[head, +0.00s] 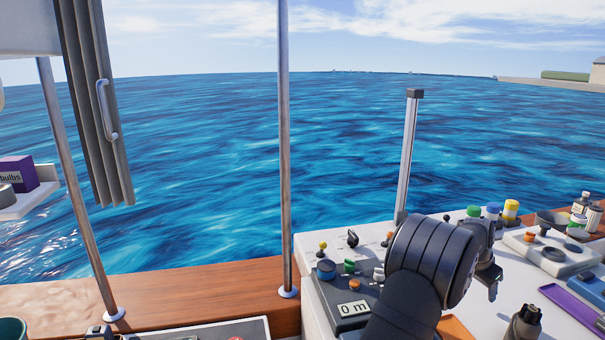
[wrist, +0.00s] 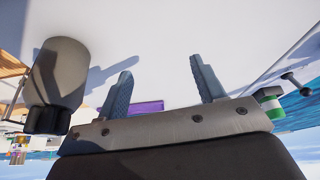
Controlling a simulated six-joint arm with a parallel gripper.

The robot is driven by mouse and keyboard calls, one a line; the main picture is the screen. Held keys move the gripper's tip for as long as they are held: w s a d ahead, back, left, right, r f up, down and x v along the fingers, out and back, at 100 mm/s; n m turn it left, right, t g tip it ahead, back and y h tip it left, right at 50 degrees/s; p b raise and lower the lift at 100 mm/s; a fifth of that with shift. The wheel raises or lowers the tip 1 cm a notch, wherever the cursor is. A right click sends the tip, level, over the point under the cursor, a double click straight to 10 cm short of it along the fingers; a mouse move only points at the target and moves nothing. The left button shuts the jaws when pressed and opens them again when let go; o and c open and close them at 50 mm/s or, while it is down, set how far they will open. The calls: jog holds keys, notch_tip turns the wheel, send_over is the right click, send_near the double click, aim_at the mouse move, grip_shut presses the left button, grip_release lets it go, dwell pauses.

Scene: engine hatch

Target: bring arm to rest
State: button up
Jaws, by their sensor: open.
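My gripper (wrist: 160,66) is open in the wrist view, with its two blue-grey fingers spread apart and nothing between them. The fingers stand over a pale, bare surface. The arm hides part of the console, and I cannot make out the fingers there.
A purple tray (head: 572,303) lies at right; it also shows beyond the fingers in the wrist view (wrist: 146,107). A grey cylinder (wrist: 60,72) stands near the left finger. Knobs, a gauge box (head: 352,309), capped bottles (head: 510,211) and a metal post (head: 407,155) surround the arm.

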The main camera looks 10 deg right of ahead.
jog(key=shift+f, duration=2.75)
notch_tip(320, 180, up, 10)
jog(key=s+d+r, duration=0.1)
jog(key=s+r, duration=0.3)
jog(key=s, duration=0.6)
jog(key=shift+s+d+r+m, duration=0.3)
jog(key=shift+s+r+m, duration=0.1)
